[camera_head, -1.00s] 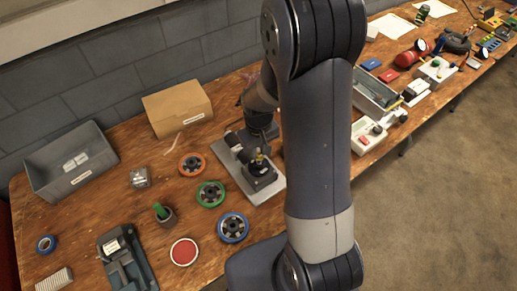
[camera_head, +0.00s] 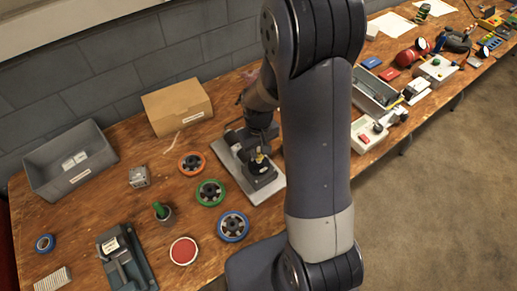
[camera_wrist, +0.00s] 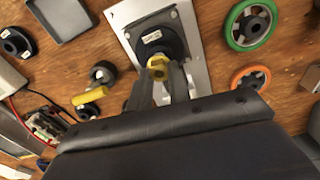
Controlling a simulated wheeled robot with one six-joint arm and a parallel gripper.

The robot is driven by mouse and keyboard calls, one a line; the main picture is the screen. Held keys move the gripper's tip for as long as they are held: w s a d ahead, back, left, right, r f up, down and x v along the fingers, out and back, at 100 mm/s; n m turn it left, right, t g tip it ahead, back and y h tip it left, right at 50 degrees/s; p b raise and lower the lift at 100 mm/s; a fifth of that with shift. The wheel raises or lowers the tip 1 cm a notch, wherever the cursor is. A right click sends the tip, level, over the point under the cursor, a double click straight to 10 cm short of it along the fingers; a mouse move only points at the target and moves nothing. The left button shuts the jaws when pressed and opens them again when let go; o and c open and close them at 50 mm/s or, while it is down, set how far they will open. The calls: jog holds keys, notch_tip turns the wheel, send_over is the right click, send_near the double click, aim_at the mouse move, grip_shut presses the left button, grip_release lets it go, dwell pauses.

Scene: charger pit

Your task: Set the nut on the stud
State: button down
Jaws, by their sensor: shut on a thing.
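A yellow brass-coloured nut (camera_wrist: 158,66) is between my fingertips in the wrist view. My gripper (camera_wrist: 164,78) is shut on it. The nut appears over the near edge of a black base (camera_wrist: 143,38) with a white label. This base stands on a pale metal plate (camera_wrist: 196,45). I cannot make out the stud; the nut and fingers may hide it, and I cannot tell whether they touch. In the head view the black base (camera_head: 262,181) and plate (camera_head: 236,178) show, with my gripper (camera_head: 258,146) just above and a small brass-coloured spot there.
Orange (camera_head: 191,163), green (camera_head: 210,192) and blue (camera_head: 232,227) wheels lie left of the plate. A cardboard box (camera_head: 178,106) and a grey bin (camera_head: 70,160) stand farther back. A yellow cylinder (camera_wrist: 90,95) lies near the plate. Bare wood shows between them.

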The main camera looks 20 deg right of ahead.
jog(key=shift+f+b, duration=0.85)
jog(key=shift+f, duration=0.2)
jog(key=c, duration=1.2)
grip_release()
jog(key=shift+c, duration=0.2)
jog(key=shift+r, duration=0.15)
notch_tip(320, 180, up, 11)
jog(key=shift+f, duration=0.2)
